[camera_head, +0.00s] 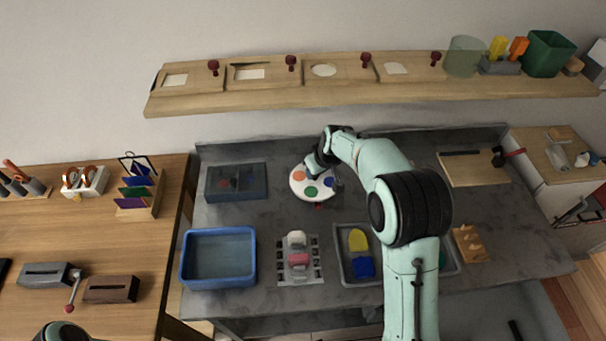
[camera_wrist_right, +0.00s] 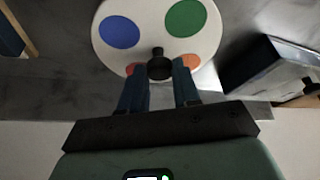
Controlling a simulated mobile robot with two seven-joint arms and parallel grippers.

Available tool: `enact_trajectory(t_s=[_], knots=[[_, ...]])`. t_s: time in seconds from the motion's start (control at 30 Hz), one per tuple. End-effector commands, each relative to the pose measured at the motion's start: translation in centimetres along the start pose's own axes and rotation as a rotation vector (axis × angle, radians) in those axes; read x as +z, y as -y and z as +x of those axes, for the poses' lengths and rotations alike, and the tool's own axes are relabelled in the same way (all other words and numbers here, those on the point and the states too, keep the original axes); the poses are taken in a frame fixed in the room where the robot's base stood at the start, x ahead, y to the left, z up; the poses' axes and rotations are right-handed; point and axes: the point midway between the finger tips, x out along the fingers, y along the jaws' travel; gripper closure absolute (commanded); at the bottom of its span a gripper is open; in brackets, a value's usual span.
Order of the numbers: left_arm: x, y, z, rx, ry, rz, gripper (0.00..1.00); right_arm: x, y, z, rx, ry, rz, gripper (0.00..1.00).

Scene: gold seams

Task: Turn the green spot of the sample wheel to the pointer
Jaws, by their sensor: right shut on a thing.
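The sample wheel (camera_head: 300,196) is a white disc on the grey counter, with orange, green and blue spots on top. The green spot (camera_head: 311,190) is at its front, and the blue spot (camera_head: 329,182) is to the right. A small red pointer (camera_head: 318,205) sits at the front edge, slightly right of the green spot. My right gripper (camera_head: 321,172) is over the back of the wheel. In the right wrist view its fingers (camera_wrist_right: 160,86) are on either side of the wheel's black knob (camera_wrist_right: 158,66), shut on it; the green spot also shows there (camera_wrist_right: 186,18). My left gripper is out of view.
A dark blue-grey box (camera_head: 236,182) stands left of the wheel. A blue tub (camera_head: 218,284), a board with pink and white pieces (camera_head: 283,266) and a grey tray (camera_head: 349,280) stand in front. A wooden shelf (camera_head: 340,97) runs along the wall behind.

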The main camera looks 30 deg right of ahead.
Motion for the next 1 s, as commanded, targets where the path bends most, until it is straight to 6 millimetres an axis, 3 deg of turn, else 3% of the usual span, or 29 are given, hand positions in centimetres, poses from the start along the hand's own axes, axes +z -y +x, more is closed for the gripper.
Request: enact_trajectory(t_s=[0.3,1.0], knots=[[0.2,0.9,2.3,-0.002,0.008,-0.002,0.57,0.3,-0.6,0.1,-0.081,0.0,-0.194,1.0],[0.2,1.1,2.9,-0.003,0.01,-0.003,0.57,0.3,-0.5,0.0,-0.131,0.004,-0.315,1.0]])
